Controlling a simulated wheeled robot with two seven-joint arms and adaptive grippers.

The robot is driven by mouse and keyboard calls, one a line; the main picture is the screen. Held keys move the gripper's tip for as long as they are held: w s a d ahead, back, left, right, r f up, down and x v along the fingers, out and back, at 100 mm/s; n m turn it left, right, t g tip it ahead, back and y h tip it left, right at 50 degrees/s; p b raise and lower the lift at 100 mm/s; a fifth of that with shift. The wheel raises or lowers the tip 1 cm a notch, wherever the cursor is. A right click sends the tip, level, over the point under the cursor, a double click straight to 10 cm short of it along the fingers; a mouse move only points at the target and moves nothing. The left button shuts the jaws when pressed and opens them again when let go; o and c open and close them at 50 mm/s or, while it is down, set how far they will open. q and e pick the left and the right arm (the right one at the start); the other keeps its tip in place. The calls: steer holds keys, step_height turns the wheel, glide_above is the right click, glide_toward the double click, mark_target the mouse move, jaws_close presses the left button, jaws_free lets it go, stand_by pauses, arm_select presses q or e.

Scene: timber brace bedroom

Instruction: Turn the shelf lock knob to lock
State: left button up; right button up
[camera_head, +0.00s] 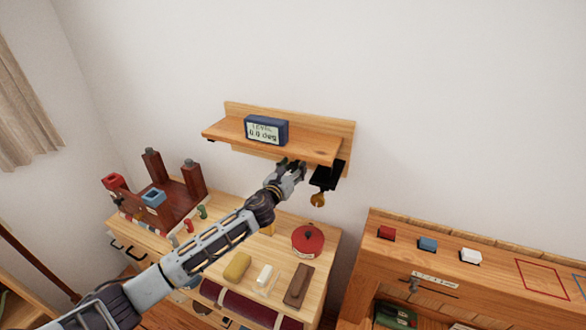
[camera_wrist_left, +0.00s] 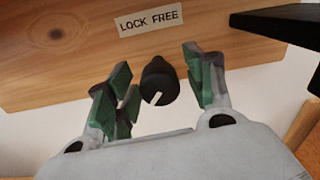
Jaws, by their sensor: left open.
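The shelf lock knob (camera_wrist_left: 158,82) is a black round knob with a pale pointer line, on the underside of the wooden shelf (camera_head: 270,142). A label (camera_wrist_left: 152,19) reading "LOCK FREE" is beside it. The knob's pointer slants toward the lower left in the left wrist view. My left gripper (camera_wrist_left: 156,85) is open, with its green finger pads on either side of the knob and gaps showing. In the head view my left gripper (camera_head: 291,167) is under the shelf's right part, and the knob is hidden there. My right gripper is not in view.
Below, a wooden cabinet holds a red round pot (camera_head: 308,239), a yellow block (camera_head: 237,266) and other items.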

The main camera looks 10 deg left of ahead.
arm_select(q)
steer(key=c, duration=1)
